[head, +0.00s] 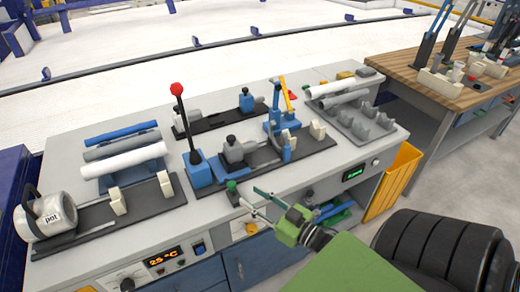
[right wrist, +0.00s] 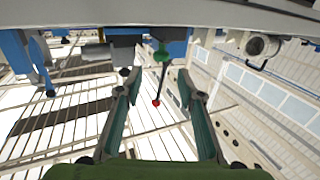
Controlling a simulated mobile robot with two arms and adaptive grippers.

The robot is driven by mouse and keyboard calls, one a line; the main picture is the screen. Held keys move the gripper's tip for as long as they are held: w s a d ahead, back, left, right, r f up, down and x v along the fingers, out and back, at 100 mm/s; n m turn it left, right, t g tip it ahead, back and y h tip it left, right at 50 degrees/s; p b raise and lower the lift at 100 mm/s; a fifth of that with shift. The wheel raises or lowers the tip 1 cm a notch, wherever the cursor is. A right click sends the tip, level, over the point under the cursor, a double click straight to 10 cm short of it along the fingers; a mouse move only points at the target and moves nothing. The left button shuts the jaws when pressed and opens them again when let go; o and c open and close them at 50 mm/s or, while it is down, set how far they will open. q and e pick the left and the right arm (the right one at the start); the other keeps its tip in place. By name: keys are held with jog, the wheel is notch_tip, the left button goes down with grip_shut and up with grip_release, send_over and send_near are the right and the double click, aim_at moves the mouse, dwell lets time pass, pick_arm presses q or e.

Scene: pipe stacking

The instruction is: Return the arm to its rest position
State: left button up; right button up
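My right gripper (head: 250,201) is in front of the workbench's front edge, near its middle, with its green fingers pointing toward the bench. In the right wrist view the fingers (right wrist: 155,78) are spread apart with nothing held between them. A small green knob (head: 232,187) at the bench's front edge is close to the fingertips in the head view. It also shows beyond the fingers in the right wrist view (right wrist: 161,54). My left gripper is not in view.
A wooden table (head: 424,63) stands behind.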

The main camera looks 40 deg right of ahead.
jog(key=shift+s+d, duration=0.2)
jog(key=shift+s, duration=0.85)
